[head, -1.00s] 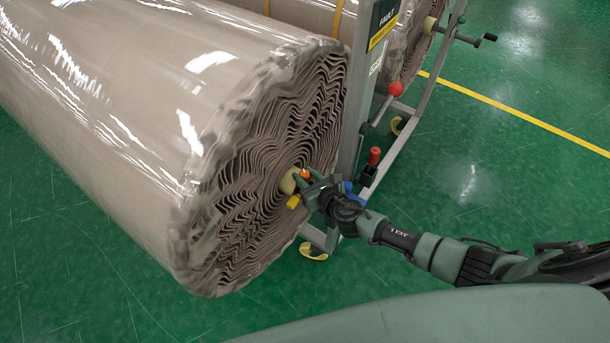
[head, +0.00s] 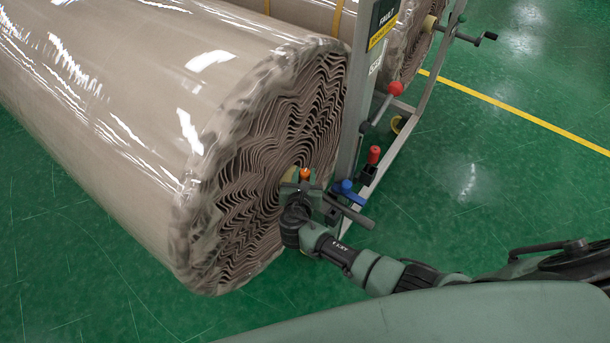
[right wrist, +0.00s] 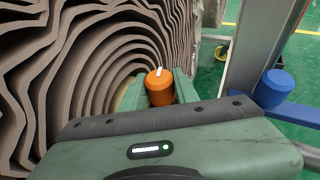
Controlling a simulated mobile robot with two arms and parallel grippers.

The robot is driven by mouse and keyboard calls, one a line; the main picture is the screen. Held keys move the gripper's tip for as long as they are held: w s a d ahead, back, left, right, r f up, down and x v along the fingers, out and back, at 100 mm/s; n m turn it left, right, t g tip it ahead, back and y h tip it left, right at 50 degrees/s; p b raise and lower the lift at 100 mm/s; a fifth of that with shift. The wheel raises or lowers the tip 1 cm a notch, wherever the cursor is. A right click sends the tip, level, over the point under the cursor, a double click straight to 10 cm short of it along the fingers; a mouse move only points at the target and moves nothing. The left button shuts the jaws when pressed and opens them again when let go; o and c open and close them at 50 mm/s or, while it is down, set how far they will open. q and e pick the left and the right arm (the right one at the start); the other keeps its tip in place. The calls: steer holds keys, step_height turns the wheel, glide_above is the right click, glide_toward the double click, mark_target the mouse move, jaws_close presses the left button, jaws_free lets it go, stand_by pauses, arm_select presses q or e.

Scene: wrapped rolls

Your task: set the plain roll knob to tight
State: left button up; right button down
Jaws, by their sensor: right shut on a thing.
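The plain roll (head: 130,110) is a large wrapped, corrugated roll, its ridged end face toward the right. An orange knob (head: 305,174) sits at the roll's core. My right gripper (head: 304,182) is at that core, shut on the orange knob. In the right wrist view, the orange knob (right wrist: 160,90) stands between my right gripper's two green fingers (right wrist: 158,94). Any setting labels around the knob are hidden or too small to read. My left gripper is not in view.
A grey stand post (head: 354,125) rises just right of the roll. It carries a blue knob (head: 345,187), a red knob (head: 374,155) and a red-ball lever (head: 395,89). A second roll (head: 412,50) with a crank (head: 485,37) is behind. Green floor is free at right.

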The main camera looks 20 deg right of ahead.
steer(key=shift+m+g+h+b, duration=1.1)
steer(key=shift+m+h, duration=0.7)
steer(key=c, duration=1.1)
jaws_free()
steer(key=shift+o, duration=0.2)
steer(key=shift+v, duration=3.9)
steer(key=shift+w+a, duration=0.1)
